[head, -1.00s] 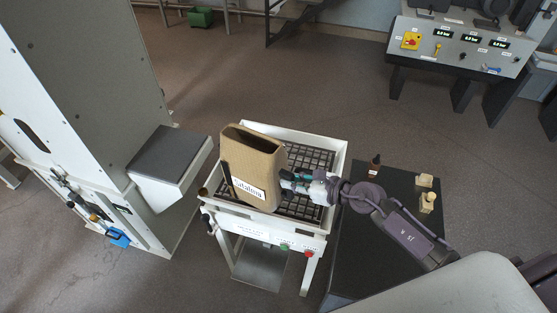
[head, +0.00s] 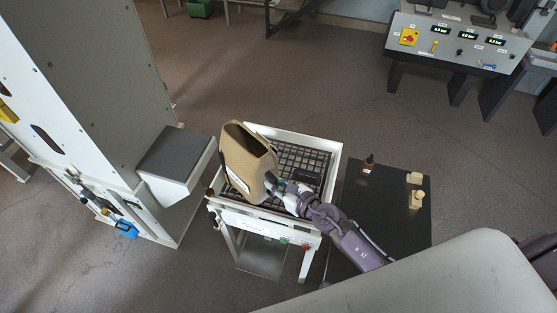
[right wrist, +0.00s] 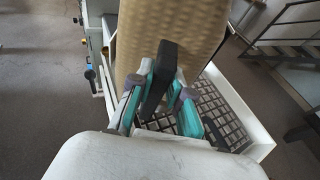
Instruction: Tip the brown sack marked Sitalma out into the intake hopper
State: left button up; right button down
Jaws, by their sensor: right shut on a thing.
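The brown sack (head: 246,160) stands over the left part of the intake hopper (head: 338,160), open mouth up and leaning a little. Its label faces the front and is partly seen at the lower left. My right gripper (head: 276,187) is shut on the sack at its right side. In the right wrist view the gripper (right wrist: 160,90) closes on a dark strap or handle in front of the sack (right wrist: 165,40). The hopper's black grid (head: 310,157) shows to the right of the sack. I cannot tell whether the sack touches the grid. My left gripper is not in view.
A dark table (head: 385,210) right of the hopper holds a brown bottle (head: 368,164) and pale small pieces (head: 416,198). A white cabinet with a grey-topped box (head: 175,155) stands left. A control console (head: 460,45) is at the back right. Floor behind the hopper is clear.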

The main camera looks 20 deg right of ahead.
jog(key=shift+w+r, duration=0.15)
jog(key=shift+r, duration=0.15)
